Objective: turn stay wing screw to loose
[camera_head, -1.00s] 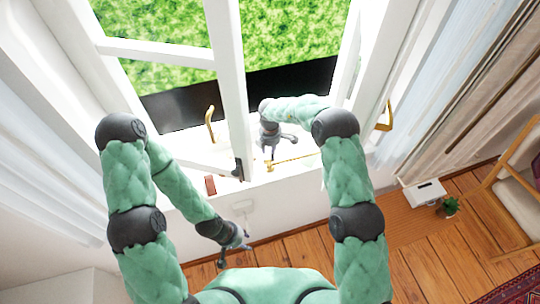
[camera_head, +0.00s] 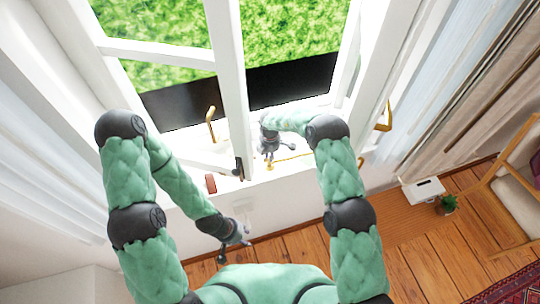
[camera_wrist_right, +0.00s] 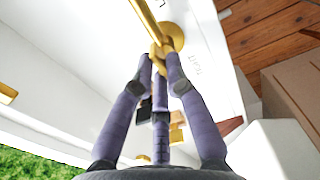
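The brass stay bar (camera_head: 290,158) lies along the white window sill. In the right wrist view the brass wing screw (camera_wrist_right: 158,50) stands by a round brass base (camera_wrist_right: 173,38), with lettering that reads like "TIGHT" beside it. The gripper also shows over the sill in the head view (camera_head: 277,155). My left gripper (camera_head: 238,240) hangs low before the wall, away from the stay; its fingers are too small to read.
A brass handle (camera_head: 210,124) is on the left window frame and another (camera_head: 384,118) at the right. A small red-brown block (camera_head: 211,184) lies on the sill. A white box (camera_head: 423,190) and a plant (camera_head: 447,204) stand on the wooden floor (camera_head: 300,248) at right.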

